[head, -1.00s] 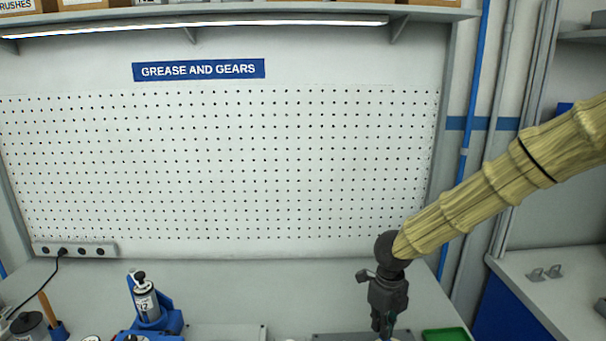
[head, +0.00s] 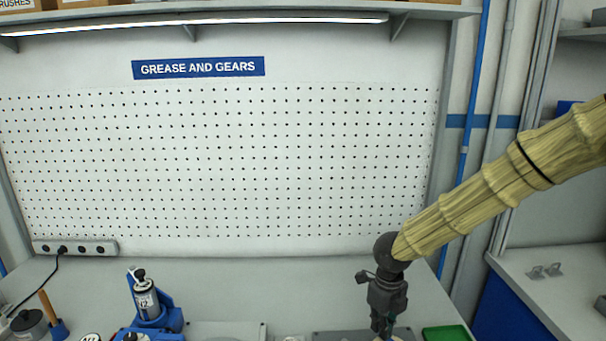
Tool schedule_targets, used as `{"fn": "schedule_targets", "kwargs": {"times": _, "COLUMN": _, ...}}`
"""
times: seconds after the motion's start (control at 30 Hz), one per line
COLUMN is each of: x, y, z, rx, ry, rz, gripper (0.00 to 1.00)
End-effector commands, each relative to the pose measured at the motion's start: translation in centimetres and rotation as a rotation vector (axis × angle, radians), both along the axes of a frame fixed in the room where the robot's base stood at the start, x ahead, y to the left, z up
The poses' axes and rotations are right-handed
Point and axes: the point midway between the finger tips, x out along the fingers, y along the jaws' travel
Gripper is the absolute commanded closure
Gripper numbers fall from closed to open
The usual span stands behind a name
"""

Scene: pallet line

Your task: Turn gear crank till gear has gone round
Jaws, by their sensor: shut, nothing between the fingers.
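My gripper (head: 382,326) points down at the bottom edge of the head view, right of the middle. Its fingers are shut with nothing seen between them. A grey plate (head: 330,336) lies on the bench beneath and beside it. A small part of a pale round thing (head: 402,334) shows next to the fingertips; I cannot tell whether it is the gear. The crank cannot be made out. The bottom of the frame cuts off this area, so any contact of the fingertips is hidden.
A blue stand with a grease cartridge (head: 146,302) is at the left of the bench. A brush with a wooden handle (head: 47,307) and a dark pot (head: 29,325) stand farther left. A green tray (head: 447,333) lies just right of my gripper. The bench behind is clear.

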Motion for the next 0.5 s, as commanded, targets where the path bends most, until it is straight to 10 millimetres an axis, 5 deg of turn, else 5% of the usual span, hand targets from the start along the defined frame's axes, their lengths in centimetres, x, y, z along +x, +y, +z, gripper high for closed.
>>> {"fn": "schedule_targets", "kwargs": {"times": 0.5, "x": 0.0, "y": 0.0, "z": -1.6, "rx": -0.001, "ry": 0.001, "rz": 0.001, "gripper": 1.0}}
